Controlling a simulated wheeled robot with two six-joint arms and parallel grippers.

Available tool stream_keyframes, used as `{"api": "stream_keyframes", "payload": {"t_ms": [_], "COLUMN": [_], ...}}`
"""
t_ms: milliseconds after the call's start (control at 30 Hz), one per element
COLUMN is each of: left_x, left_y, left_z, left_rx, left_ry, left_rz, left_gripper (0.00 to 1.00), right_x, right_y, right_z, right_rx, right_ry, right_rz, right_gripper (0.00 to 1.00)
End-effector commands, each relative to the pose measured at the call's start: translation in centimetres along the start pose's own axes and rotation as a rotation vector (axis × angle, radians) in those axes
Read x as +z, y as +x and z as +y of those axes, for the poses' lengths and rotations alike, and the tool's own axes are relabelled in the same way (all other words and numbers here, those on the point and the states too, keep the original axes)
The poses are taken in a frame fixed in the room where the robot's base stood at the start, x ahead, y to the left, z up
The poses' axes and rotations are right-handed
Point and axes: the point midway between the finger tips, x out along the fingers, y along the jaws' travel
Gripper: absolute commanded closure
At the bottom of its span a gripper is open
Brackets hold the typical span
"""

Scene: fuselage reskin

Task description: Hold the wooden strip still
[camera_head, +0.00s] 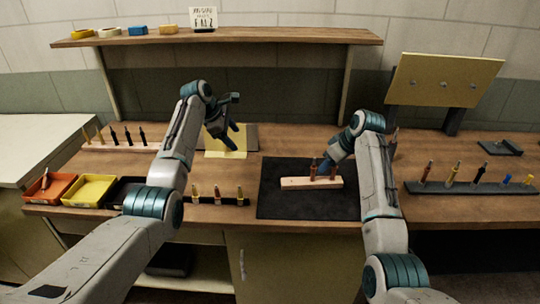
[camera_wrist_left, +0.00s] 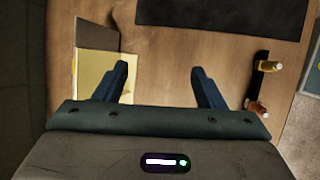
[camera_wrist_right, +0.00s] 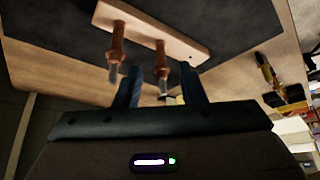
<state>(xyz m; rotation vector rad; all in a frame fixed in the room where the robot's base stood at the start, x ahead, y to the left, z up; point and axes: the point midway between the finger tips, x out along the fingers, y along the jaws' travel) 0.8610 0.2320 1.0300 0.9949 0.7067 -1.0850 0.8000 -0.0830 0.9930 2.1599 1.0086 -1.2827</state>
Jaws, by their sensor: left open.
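The pale wooden strip (camera_head: 298,184) lies on the black mat (camera_head: 275,205) in the middle of the bench. In the right wrist view the strip (camera_wrist_right: 180,42) has two copper-coloured fasteners (camera_wrist_right: 117,45) standing in it. My right gripper (camera_head: 322,172) is low at the strip's right part. Its fingers (camera_wrist_right: 160,85) are apart, with one fastener showing between them; I cannot tell whether they touch it or the strip. My left gripper (camera_head: 228,147) is open and empty above a yellow sheet (camera_head: 232,152), left of the mat and away from the strip; its fingers also show in the left wrist view (camera_wrist_left: 158,85).
Orange (camera_head: 48,190) and yellow (camera_head: 88,191) bins stand at the front left. A black rack (camera_head: 232,202) with several fasteners is left of the mat. Another dark rack (camera_head: 465,188) stands at right. A tan panel (camera_head: 443,80) and a shelf (camera_head: 230,38) rise behind.

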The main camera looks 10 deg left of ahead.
Motion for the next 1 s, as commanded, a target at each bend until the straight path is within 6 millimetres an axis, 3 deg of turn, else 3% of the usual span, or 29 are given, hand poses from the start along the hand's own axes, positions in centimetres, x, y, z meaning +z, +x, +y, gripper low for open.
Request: {"api": "stream_keyframes", "payload": {"t_ms": [33,100,200,333,567,1000], "left_x": [2.4,4.8,7.6,9.9,10.8,10.5], "left_y": [1.5,3.0,4.6,5.8,7.3,14.5], "left_z": [-1.3,-2.9,-5.0,-6.7,-7.9,-9.8], "left_rx": [-0.051,-0.113,-0.186,-0.243,-0.27,-0.268], "left_ry": [-0.022,-0.062,-0.107,-0.145,-0.165,-0.162], "left_rz": [-0.002,0.006,0.024,0.044,0.055,0.055], "left_gripper": [0.36,0.36,0.36,0.36,0.36,0.36], "right_x": [0.0,0.0,0.0,0.0,0.0,0.0], "right_y": [0.0,0.0,0.0,0.0,0.0,0.0], "right_z": [0.0,0.0,0.0,0.0,0.0,0.0], "right_rx": [0.0,0.0,0.0,0.0,0.0,0.0], "right_ry": [0.0,0.0,0.0,0.0,0.0,0.0], "right_rz": [0.0,0.0,0.0,0.0,0.0,0.0], "right_gripper": [0.64,0.64,0.64,0.64,0.64,0.64]}}
